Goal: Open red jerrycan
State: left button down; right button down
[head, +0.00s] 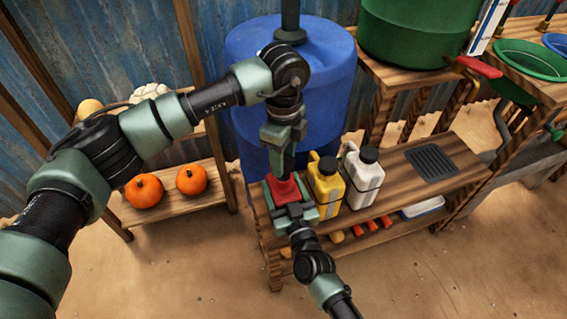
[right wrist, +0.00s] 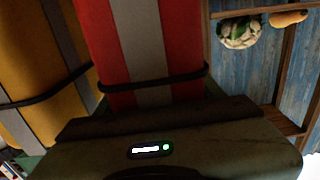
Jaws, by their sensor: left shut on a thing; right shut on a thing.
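The red jerrycan (head: 283,189) stands upright on the wooden bench, at the left end of a row of jerrycans. In the right wrist view the red jerrycan (right wrist: 98,35) shows close up, with a pale stripe and a dark band. My left gripper (head: 279,170) points down from above and is shut at the top of the red jerrycan, where its cap sits. The cap itself is hidden by the fingers. My right gripper (head: 293,205) comes from the front and is shut on the jerrycan's body.
A yellow jerrycan (head: 325,184) stands close to the right of the red one, then a white jerrycan (head: 362,178). A blue barrel (head: 245,75) rises behind. A dark ribbed mat (head: 432,162) lies on the bench's right. Pumpkins (head: 144,191) sit on a shelf at left.

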jog(key=shift+c, duration=0.8)
grip_release()
jog(key=shift+s, duration=0.1)
